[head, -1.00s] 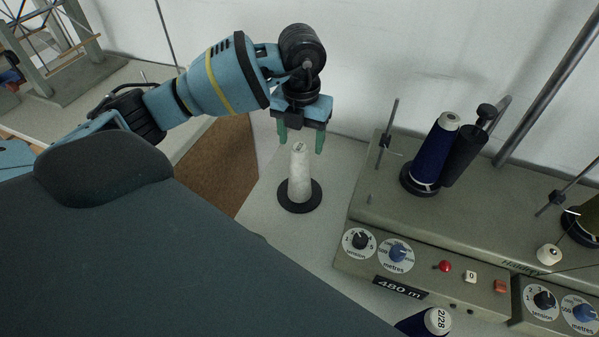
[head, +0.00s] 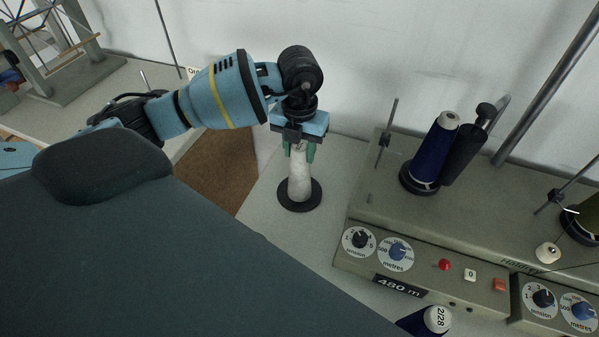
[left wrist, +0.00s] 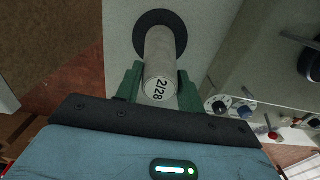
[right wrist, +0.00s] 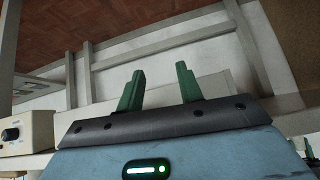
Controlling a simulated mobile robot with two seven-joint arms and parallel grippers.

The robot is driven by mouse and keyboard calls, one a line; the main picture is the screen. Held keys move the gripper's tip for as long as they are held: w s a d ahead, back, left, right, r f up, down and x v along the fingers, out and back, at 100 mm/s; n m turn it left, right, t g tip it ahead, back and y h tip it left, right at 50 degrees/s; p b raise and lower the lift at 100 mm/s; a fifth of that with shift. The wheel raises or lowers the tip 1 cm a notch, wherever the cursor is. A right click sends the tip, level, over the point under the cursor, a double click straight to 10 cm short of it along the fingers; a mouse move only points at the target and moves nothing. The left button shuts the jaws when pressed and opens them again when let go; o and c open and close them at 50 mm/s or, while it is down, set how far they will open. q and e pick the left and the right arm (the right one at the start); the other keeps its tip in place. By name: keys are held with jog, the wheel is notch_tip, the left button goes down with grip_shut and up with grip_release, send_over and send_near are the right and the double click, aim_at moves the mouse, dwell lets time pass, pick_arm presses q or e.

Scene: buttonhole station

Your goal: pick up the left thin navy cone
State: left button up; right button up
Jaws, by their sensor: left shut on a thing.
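A navy cone (head: 436,150) stands on a black base on the winding machine, right of centre in the head view. Another navy cone (head: 411,325) with a pale "2/28" top is cut off at the bottom edge. My left gripper (head: 300,153) is shut on the upper part of a pale grey-white cone (head: 299,180). That cone stands upright on a round black base (head: 299,204). In the left wrist view the green fingers flank the pale cone (left wrist: 164,55), its "2/28" top facing the camera. My right gripper (right wrist: 160,75) shows only in its wrist view, open and empty.
The winding machine (head: 450,245) with knobs, a red button and a "480 m" plate stands to the right of the held cone. A thin upright rod (head: 388,135) rises at its left edge. A dark grey shape covers the lower left. Bare table surrounds the black base.

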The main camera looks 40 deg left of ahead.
pick_arm(q)
jog(key=shift+r, duration=0.1)
